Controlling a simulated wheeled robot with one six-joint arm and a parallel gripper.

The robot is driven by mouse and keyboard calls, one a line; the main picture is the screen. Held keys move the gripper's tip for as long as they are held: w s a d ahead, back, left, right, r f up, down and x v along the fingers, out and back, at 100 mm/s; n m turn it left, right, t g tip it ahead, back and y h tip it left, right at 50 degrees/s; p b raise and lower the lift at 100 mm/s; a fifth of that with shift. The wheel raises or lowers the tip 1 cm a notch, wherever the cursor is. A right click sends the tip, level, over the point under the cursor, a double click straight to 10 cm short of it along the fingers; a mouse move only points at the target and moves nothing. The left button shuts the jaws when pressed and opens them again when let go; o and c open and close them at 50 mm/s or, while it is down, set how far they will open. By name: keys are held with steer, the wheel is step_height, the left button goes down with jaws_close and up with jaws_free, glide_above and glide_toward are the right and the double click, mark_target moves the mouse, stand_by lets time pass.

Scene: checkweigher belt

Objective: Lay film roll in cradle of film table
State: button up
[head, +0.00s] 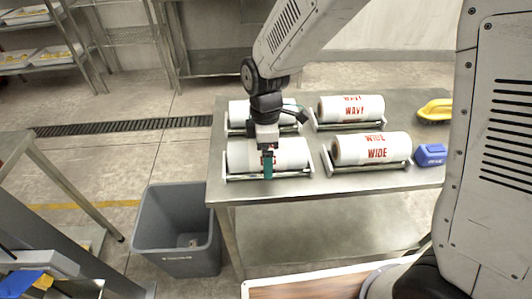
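The film table (330,188) is a steel table with several low metal cradles on its top. A white film roll (290,153) lies lengthwise at the front-left cradle (296,173); whether it rests fully in it is not clear. My gripper (268,164) points down over the middle of this roll. One teal finger shows in front of the roll. The other finger is hidden, so I cannot tell whether the grip is closed on it. Another white roll (237,113) in the back-left cradle is partly hidden by my arm.
Rolls with red print, one reading WAVY (350,108) and one reading WIDE (372,148), lie in the right cradles. A yellow brush (434,110) and a blue object (430,155) sit at the table's right. A grey bin (176,222) stands on the floor at the left.

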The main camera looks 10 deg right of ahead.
steer(key=r, duration=0.3)
steer(key=w+r, duration=0.1)
steer(key=r, duration=0.7)
steer(key=shift+w+r, duration=0.15)
steer(key=shift+w, duration=0.25)
steer(key=shift+d+r, duration=0.15)
steer(key=shift+r, duration=0.35)
steer(key=s+d+r+m+t, duration=0.1)
steer(key=s+d+r+m, duration=0.2)
steer(key=s+d+m, duration=0.5)
steer(key=s+d+r+m+t, duration=0.2)
steer(key=s+d+r+m, duration=0.2)
steer(key=s+d+m, duration=0.5)
steer(key=s+d, duration=0.3)
steer(key=s, duration=0.1)
steer(key=shift+s+d+r+m, duration=0.15)
steer(key=shift+d+r+m, duration=0.1)
steer(key=shift+r+m, duration=0.05)
